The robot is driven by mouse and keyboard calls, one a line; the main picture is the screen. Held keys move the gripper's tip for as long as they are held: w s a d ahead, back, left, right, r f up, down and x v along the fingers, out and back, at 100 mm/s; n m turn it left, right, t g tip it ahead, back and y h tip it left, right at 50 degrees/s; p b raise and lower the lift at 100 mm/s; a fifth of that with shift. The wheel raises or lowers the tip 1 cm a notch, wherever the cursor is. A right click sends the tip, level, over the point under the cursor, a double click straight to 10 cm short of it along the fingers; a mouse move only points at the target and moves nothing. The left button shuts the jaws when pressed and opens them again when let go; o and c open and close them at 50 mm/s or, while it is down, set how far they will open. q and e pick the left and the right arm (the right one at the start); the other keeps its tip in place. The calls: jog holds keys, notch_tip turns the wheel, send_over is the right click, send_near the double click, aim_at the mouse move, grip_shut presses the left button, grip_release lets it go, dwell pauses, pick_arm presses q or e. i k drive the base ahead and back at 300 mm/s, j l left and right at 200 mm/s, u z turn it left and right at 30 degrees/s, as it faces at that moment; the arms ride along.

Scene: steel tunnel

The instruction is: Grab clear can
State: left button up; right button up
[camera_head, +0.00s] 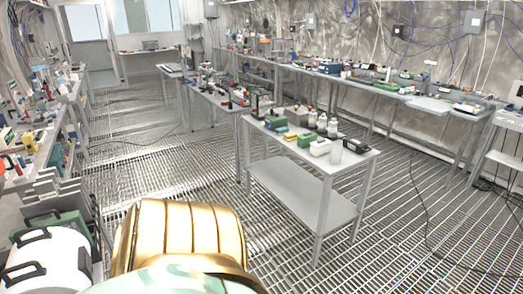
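A translucent pale cylinder (336,152), which looks like the clear can, stands upright near the front right end of the nearest grey table (283,139). A white box (320,147) is just left of it and a dark device (356,146) just right of it. Several white bottles (322,122) stand behind it. The can is small in the view, and its details are not clear. Neither of my grippers is in view.
The nearest table has a lower shelf (296,187) and stands on a grated floor (420,225). More loaded tables run along the right wall and farther back. Cluttered shelves (38,140) line the left. A cable (419,195) lies on the floor at right.

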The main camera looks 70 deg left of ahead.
aim_at(337, 148)
jog(key=u, duration=1.75)
jog(key=i+l+u, duration=0.1)
jog(key=i, duration=0.5)
